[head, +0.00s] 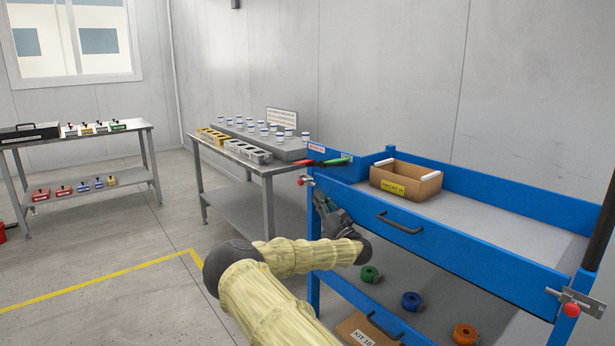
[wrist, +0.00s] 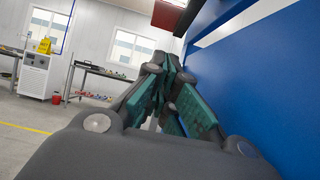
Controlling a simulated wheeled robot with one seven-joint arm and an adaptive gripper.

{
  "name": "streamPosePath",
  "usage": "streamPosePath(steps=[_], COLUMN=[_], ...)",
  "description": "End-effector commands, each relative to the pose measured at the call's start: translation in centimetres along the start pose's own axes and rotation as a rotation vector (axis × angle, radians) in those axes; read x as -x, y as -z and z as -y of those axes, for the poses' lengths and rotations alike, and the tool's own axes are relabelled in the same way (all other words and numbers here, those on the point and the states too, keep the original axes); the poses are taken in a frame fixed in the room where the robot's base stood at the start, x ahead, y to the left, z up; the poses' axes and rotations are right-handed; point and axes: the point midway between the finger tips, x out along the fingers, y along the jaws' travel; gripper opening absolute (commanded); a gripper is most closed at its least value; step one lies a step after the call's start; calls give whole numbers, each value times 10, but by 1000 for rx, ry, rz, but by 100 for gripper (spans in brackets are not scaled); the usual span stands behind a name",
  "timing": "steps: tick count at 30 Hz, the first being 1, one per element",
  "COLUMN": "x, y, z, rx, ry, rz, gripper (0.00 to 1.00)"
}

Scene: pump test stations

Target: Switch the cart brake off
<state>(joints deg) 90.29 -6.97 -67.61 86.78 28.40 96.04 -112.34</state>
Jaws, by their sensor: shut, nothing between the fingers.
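The blue cart (head: 450,262) stands at the right in the head view. A red knob (head: 302,181) on a small metal fitting sits at its front left corner, and another red knob (head: 571,310) on a metal plate sits at its front right. I cannot tell which of these, if either, is the brake. My gripper (head: 320,198) is at the cart's front left corner, just below and right of the left knob, apart from it as far as I can see. In the wrist view its green-padded fingers (wrist: 165,75) are shut and empty, beside the cart's blue side.
An open cardboard box (head: 405,182) and red and green tools stand on the cart top. Tape rolls (head: 412,301) and a kit box (head: 362,330) are on its lower shelf. A grey table (head: 232,165) with several jars is behind left.

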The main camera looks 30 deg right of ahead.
Motion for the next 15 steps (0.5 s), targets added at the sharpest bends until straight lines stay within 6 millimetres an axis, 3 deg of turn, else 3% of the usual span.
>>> streamPosePath(steps=[11, 15], x=[-63, -78], y=[0, -13], z=[0, 0], rx=[-1, 0], ry=[-1, 0], rz=[1, 1], gripper=[0, 0])
